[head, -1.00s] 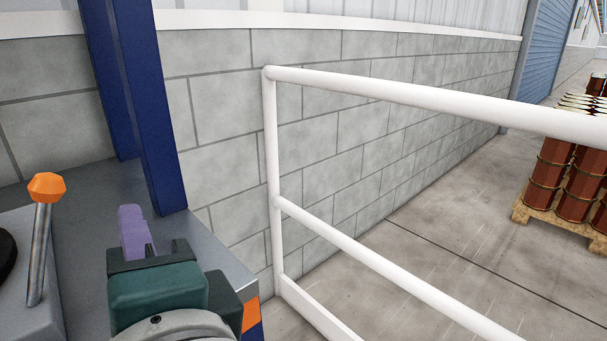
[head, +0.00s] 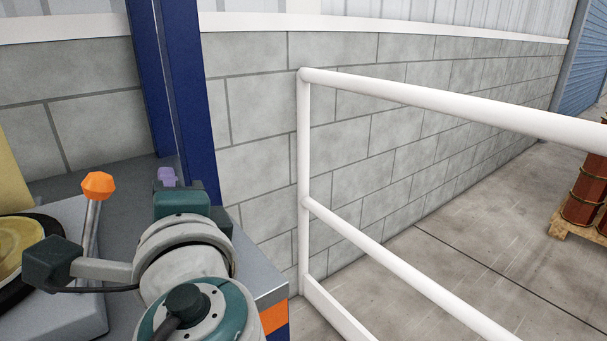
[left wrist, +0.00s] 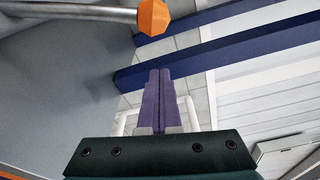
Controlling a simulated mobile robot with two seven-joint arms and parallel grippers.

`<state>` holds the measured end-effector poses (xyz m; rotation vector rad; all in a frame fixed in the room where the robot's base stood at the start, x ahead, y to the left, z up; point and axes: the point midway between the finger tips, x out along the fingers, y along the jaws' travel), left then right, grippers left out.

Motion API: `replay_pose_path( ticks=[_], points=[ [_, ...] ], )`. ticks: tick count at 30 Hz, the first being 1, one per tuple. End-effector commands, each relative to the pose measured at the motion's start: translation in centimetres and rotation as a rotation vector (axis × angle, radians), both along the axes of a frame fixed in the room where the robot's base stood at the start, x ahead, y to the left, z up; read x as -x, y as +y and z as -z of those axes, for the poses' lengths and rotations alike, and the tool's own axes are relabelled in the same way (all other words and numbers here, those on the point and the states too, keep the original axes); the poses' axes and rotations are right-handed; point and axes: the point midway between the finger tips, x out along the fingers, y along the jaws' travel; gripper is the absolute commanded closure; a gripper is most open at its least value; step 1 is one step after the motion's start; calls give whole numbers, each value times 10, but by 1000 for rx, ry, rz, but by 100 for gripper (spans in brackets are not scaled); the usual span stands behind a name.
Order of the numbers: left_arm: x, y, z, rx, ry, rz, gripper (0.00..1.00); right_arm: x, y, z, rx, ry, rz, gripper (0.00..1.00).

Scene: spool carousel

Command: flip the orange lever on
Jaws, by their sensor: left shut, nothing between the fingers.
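The orange lever is a grey metal rod with a faceted orange knob (head: 98,185). It stands on a grey housing at the left of the head view, tilted slightly to the right. In the left wrist view the knob (left wrist: 153,17) is at the top, with its rod running in from the left. My left gripper (head: 167,177) is just right of the knob in the head view, apart from it. Its purple fingers (left wrist: 158,102) are shut together and empty in the left wrist view. The wrist and a camera arm partly cover the lever's lower rod. My right gripper is not seen.
Dark blue posts (head: 184,100) rise behind the gripper. A white railing (head: 304,180) stands to the right, before a grey block wall (head: 400,80). A yellow and black round part (head: 22,250) lies left of the lever. Reddish drums on a pallet (head: 575,228) stand far right.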

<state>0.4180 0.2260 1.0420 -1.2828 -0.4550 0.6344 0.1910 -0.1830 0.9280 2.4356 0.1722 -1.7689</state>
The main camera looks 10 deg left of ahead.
Motion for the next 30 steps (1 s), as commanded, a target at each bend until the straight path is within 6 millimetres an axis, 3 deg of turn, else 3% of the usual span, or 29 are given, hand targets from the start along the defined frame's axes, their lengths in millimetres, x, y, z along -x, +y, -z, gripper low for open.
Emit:
replay_pose_path(
  ticks=[3, 10, 23, 30],
  points=[
    [15, 9, -8, -1, 3, 1, 100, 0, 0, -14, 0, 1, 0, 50],
    [32, 18, -10, -1, 1, 0, 100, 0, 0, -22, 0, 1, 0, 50],
    [34, 20, -9, 1, -2, 0, 100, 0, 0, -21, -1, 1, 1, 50],
    [35, 34, -13, 29, -36, 0, 100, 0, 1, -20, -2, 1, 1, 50]
  ],
)
